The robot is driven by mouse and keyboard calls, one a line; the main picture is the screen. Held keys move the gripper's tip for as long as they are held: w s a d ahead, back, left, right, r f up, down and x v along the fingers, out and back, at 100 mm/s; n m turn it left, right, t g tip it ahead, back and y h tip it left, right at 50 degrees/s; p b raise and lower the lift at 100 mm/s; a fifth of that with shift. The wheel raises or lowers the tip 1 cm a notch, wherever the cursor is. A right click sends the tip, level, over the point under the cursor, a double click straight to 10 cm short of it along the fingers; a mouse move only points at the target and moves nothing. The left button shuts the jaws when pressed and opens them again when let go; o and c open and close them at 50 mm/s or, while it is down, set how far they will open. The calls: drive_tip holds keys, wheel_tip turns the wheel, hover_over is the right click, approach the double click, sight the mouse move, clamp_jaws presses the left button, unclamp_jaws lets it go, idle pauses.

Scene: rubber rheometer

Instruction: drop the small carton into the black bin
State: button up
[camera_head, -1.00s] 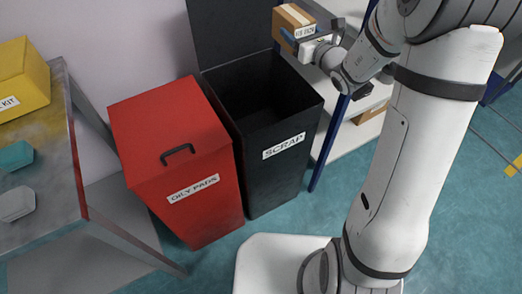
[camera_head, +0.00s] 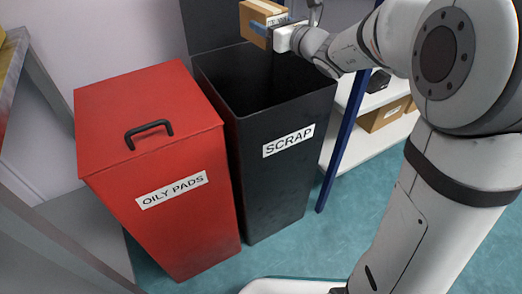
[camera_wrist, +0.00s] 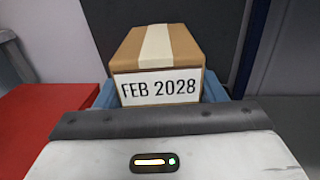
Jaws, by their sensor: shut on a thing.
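The small carton (camera_head: 258,22) is brown with a pale tape strip. In the wrist view the carton (camera_wrist: 158,55) shows a white label reading "FEB 2028". My gripper (camera_head: 272,30) is shut on it, with blue fingers (camera_wrist: 212,88) at its sides. The black bin (camera_head: 255,165), labelled SCRAP, stands open with its lid raised at the back. In the head view the carton appears above the back part of the bin's opening. Its exact height over the rim cannot be told. The bin's floor is dark and hidden.
A red bin (camera_head: 160,110) labelled OILY PADS, with a closed lid and black handle, stands left of the black bin. A shelf (camera_head: 375,140) with a blue post (camera_head: 345,138) and another carton (camera_head: 380,116) is at the right. A table edge shows at far left.

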drive_tip(key=shift+f, duration=0.15)
wheel_tip(320, 180, down, 6)
drive_tip(key=b, duration=0.4)
drive_tip(key=shift+r, duration=0.2)
drive_tip(key=o, duration=1.3)
drive_tip(key=shift+o, duration=0.2)
drive_tip(key=p+v, duration=0.2)
drive_tip(key=v, duration=0.6)
